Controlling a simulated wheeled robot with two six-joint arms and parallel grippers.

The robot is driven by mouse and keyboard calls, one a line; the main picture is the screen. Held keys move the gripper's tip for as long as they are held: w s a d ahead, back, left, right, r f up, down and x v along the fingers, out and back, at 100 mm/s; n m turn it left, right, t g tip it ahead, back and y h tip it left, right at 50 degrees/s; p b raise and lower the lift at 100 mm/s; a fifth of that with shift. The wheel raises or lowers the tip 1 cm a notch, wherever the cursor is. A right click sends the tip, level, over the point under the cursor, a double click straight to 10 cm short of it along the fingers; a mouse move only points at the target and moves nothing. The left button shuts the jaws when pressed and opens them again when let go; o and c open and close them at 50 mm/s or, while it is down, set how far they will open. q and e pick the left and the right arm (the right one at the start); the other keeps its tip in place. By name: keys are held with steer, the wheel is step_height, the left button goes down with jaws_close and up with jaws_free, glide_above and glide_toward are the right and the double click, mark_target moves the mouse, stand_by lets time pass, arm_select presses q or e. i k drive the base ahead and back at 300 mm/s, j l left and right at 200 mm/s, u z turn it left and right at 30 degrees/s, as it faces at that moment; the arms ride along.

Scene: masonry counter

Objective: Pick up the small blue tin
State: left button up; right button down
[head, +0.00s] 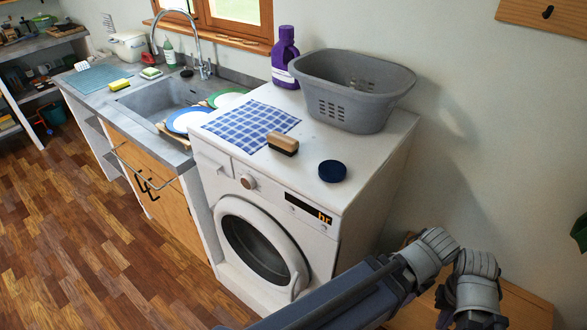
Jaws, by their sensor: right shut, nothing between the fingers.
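The small blue tin (332,171) is round, low and dark blue. It lies flat on the white top of the washing machine (300,185), near its front right edge. My right gripper (462,312) is at the bottom right, beyond the machine's right side and well apart from the tin. It is shut and empty, small in view, and partly cut by the lower edge. My left gripper is out of view. Nothing covers the tin.
A wooden brush (283,143) lies left of the tin, by a blue checked cloth (247,126). A grey basket (355,95) and purple bottle (285,58) stand behind. Plates (188,121) rest by the sink (165,97). A low wooden surface (520,305) is right of the machine.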

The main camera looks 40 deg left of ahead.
mark_target(331, 171)
steer(key=u, duration=1.1)
steer(key=j, duration=0.1)
steer(key=k+z, duration=0.05)
